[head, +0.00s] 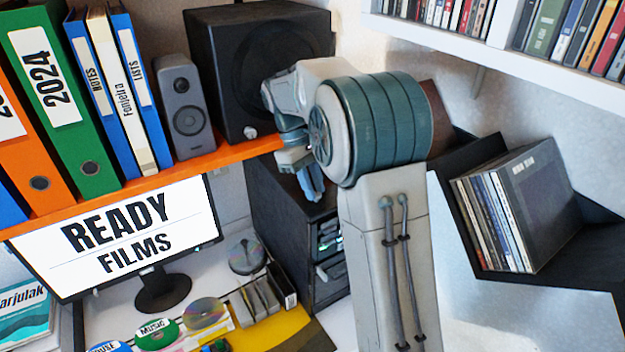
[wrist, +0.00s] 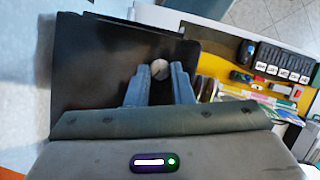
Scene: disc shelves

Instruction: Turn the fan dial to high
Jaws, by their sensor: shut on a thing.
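A small round pale knob, which I take to be the fan dial (wrist: 159,69), is on a black panel (wrist: 90,60) in the wrist view. My gripper (wrist: 160,76) has its two blue fingers on either side of the knob, shut on it. In the head view my gripper (head: 311,186) points down at the top of a black cabinet (head: 285,215) below the orange shelf. The dial is hidden there by my gripper and arm. I cannot read any mark or setting on the dial.
An orange shelf (head: 226,151) with binders, a small grey speaker (head: 184,105) and a large black box (head: 215,60) is close beside my gripper. A monitor (head: 120,235) stands left. A black disc rack (head: 590,265) hangs right. Discs and small items cover the desk.

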